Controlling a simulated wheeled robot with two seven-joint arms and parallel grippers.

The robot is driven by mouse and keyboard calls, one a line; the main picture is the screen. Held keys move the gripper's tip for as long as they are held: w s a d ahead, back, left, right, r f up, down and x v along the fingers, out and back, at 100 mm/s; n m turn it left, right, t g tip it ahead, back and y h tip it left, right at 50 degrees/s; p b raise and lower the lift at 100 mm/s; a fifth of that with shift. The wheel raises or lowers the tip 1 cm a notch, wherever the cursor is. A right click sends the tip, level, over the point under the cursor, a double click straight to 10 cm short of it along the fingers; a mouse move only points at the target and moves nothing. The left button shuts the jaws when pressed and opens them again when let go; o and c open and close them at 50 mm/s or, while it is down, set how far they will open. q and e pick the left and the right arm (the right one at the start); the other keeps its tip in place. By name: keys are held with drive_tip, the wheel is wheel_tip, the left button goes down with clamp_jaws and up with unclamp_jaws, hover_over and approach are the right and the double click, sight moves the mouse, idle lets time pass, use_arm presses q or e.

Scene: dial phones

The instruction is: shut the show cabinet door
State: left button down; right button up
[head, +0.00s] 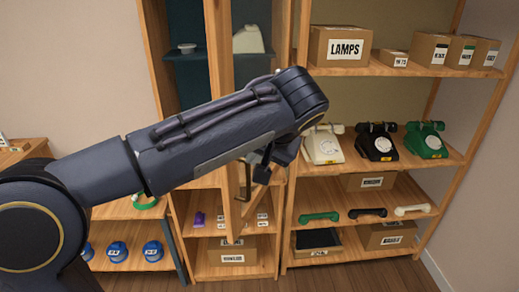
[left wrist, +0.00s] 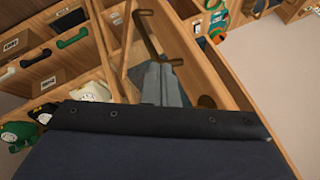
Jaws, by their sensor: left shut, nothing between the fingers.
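The show cabinet (head: 157,62) is the tall wooden unit in the middle of the head view. Its wood-framed door (head: 219,62) stands open, swung out toward me and seen nearly edge-on. The door's dark bar handle (head: 243,184) is low on it and also shows in the left wrist view (left wrist: 149,42). My left gripper (head: 256,168) is shut and empty, close beside the door near the handle. In the left wrist view its fingers (left wrist: 163,82) are by the handle's end; I cannot tell whether they touch. My arm hides part of the door and cabinet. My right gripper is not in view.
An open shelf (head: 452,160) stands right of the cabinet with dial phones (head: 379,143), handsets (head: 367,213) and boxes (head: 340,46). A low shelf at left holds several blue items (head: 117,251). Wooden floor (head: 345,281) shows in front.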

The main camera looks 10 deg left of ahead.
sight(229, 165)
use_arm(q)
drive_tip(key=shift+w+a+f+p, duration=0.1)
drive_tip(key=shift+w+a+f, duration=0.3)
drive_tip(key=shift+a, duration=0.45)
drive_tip(key=shift+w+a+f+p, duration=0.1)
drive_tip(key=shift+w+a+f, duration=0.3)
drive_tip(key=shift+a, duration=0.5)
drive_tip(key=shift+w+a+f+p, duration=0.1)
drive_tip(key=shift+w+a+f, duration=0.3)
drive_tip(key=shift+a, duration=0.45)
drive_tip(key=shift+s+a, duration=0.1)
